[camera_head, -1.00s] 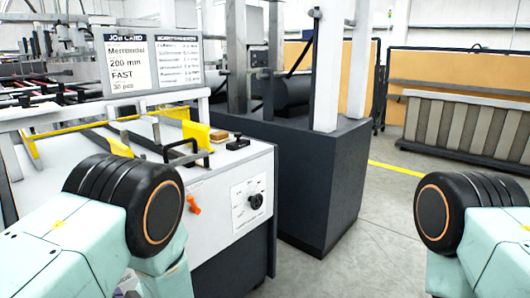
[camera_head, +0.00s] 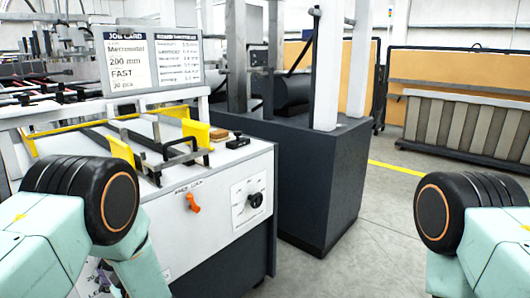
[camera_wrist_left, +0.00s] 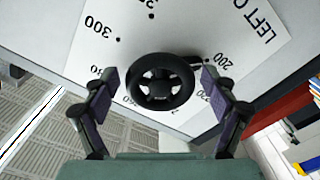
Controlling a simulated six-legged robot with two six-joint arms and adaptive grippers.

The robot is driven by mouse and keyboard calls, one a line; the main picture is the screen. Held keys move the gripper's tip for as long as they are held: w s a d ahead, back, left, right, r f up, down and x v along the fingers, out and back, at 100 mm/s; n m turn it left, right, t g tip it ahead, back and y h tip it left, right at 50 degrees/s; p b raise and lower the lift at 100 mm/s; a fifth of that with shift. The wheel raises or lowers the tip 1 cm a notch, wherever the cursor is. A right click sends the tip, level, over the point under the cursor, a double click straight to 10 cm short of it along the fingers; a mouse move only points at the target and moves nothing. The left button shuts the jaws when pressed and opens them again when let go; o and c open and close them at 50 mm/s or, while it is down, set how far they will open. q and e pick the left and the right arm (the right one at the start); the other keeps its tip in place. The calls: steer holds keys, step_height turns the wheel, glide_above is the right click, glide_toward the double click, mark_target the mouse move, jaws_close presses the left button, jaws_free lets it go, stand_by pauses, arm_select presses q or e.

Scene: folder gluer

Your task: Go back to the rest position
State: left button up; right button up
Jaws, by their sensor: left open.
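In the left wrist view my left gripper (camera_wrist_left: 159,79) is open, with one finger on each side of a black handwheel (camera_wrist_left: 157,98). The wheel lies in the gap between the fingers as seen here; I see no finger closed on it, and its distance is unclear. It sits on a white scale plate (camera_wrist_left: 180,30) with numbers including 200 and 300. In the head view my left arm is bent at the lower left, and its gripper is mostly hidden below the arm. My right arm shows at the lower right; its gripper is out of view.
The white machine (camera_head: 205,240) stands in front of my left arm, with an orange lever (camera_head: 193,202), a black knob (camera_head: 255,200) and yellow guides (camera_head: 196,131). A dark cabinet (camera_head: 320,185) stands right of it. Grey floor (camera_head: 375,225) is free between cabinet and right arm.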

arm_select(q)
steer(key=m, duration=0.3)
steer(key=shift+b, duration=0.35)
steer(key=m+b, duration=0.1)
steer(key=m, duration=0.3)
steer(key=shift+d+m, duration=0.1)
steer(key=shift+m, duration=0.3)
steer(key=s+d+f+m+h+p, duration=0.1)
steer(key=s+d+f+h+p, duration=0.1)
steer(key=s+d+f, duration=0.2)
steer(key=shift+s+d+m+h, duration=0.4)
steer(key=shift+s+d, duration=0.5)
steer(key=shift+s, duration=0.25)
arm_select(e)
steer(key=shift+s+a+r, duration=0.3)
steer(key=shift+s+a, duration=0.35)
steer(key=shift+s, duration=0.05)
steer(key=shift+a, duration=0.1)
arm_select(q)
steer(key=shift+d, duration=0.1)
arm_select(e)
steer(key=shift+s, duration=0.1)
